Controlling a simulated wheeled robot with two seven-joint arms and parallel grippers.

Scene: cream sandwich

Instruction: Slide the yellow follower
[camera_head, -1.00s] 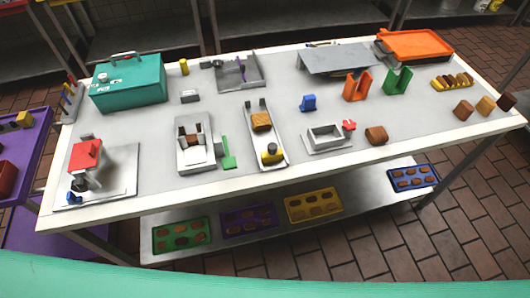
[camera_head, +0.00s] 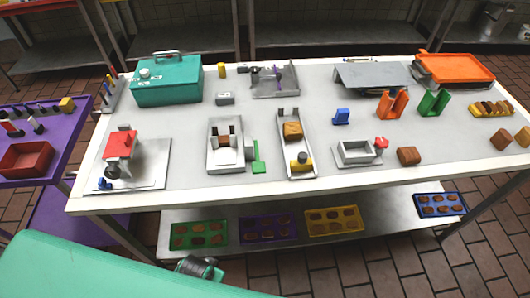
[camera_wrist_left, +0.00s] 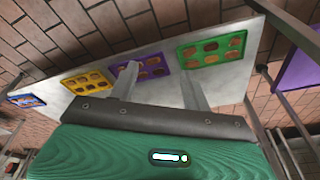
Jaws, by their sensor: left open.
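The yellow follower (camera_head: 300,162) is a short yellow block with a dark knob, at the near end of a narrow metal channel (camera_head: 283,172) on the table. A brown piece of bread or cake (camera_head: 292,130) lies farther up in the same channel. My left gripper (camera_wrist_left: 160,72) shows in the left wrist view with its two fingers apart and nothing between them. Below it in that view are the coloured trays on the lower shelf. It is away from the follower. My right gripper is not in view.
The white table edge (camera_head: 300,187) runs in front. The lower shelf holds several trays, including a yellow one (camera_head: 309,231).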

